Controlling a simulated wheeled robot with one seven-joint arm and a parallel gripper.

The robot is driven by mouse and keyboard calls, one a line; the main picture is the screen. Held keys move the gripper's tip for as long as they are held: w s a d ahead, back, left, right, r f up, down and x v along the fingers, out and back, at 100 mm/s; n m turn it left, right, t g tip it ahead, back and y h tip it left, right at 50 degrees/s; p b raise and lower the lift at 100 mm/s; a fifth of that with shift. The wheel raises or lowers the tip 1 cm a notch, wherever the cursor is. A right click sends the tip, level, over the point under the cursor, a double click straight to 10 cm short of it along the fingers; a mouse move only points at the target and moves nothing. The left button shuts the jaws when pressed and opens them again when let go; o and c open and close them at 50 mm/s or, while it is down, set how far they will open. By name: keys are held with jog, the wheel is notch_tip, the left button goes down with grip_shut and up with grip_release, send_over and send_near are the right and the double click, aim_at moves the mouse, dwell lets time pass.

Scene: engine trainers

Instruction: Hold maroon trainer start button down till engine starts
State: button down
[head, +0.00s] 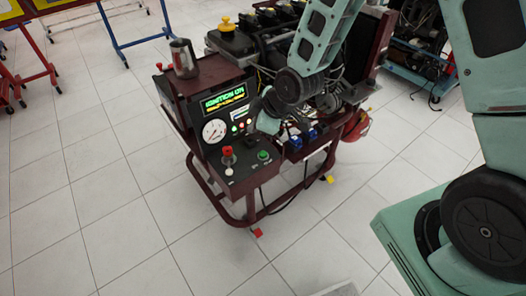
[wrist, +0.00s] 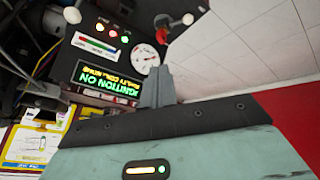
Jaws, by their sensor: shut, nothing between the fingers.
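The maroon trainer (head: 185,85) stands on a wheeled frame. On the lower console, a green button (head: 264,155), probably the start button, sits right of a red-topped lever (head: 227,152). My gripper (head: 258,112) is above the console near the panel's right side, apart from the green button. In the wrist view its fingers (wrist: 157,76) are together and empty. I cannot identify the green button there.
A metal jug (head: 183,58) stands on top of the trainer's left side. The engine (head: 275,38) is behind the panel. Blue connectors (head: 302,138) sit right of the console. Red stands (head: 28,75) and a blue stand (head: 125,40) are at the left.

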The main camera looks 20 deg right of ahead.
aim_at(266, 155)
jog(key=w+d+f+n+t, duration=0.2)
jog(key=w+d+f, duration=0.3)
jog(key=f, duration=0.2)
jog(key=shift+w+d+f+t+y, duration=0.2)
jog(key=shift+t+y, duration=0.1)
jog(key=shift+y, duration=0.1)
notch_tip(266, 155, down, 9)
jog(key=b, duration=0.5)
jog(key=shift+r+b, duration=0.15)
jog(key=shift+b, duration=0.15)
dwell(1.4)
jog(key=shift+f+b, duration=0.4)
jog(key=shift+f+b, duration=0.45)
jog(key=shift+f, duration=0.05)
dwell(2.2)
dwell(0.7)
jog(key=shift+a+r+p, duration=0.1)
jog(key=shift+r+p, duration=0.5)
jog(key=shift+r, duration=0.35)
